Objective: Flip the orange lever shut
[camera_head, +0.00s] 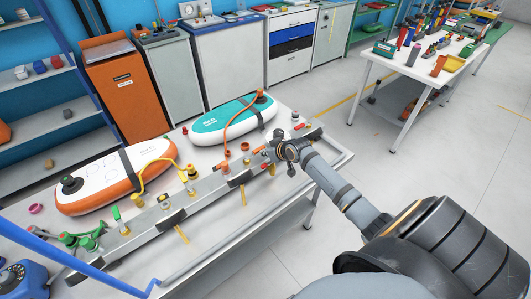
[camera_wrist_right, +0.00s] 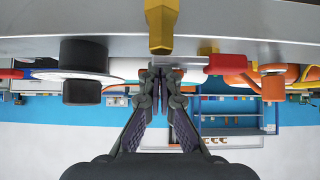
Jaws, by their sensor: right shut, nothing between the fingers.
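A metal manifold rail (camera_head: 203,193) runs along the bench with several coloured valves and fittings. A small orange lever-like part (camera_head: 222,166) stands on the rail, left of my right gripper, near an orange hose fitting (camera_head: 246,147); which part is the lever, and its exact angle, I cannot tell. In the wrist view a red-orange handle (camera_wrist_right: 232,65) sits at the rail, right of the fingers, with an orange cylinder (camera_wrist_right: 273,87) beyond it. My right gripper (camera_head: 269,153) is over the rail's right part, its fingers (camera_wrist_right: 160,75) shut and empty. My left gripper is not in view.
A teal board (camera_head: 212,127) and an orange-white board (camera_head: 95,190) lie behind the rail. A yellow part (camera_wrist_right: 161,25) and a black knob (camera_wrist_right: 82,85) are close to the right wrist camera.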

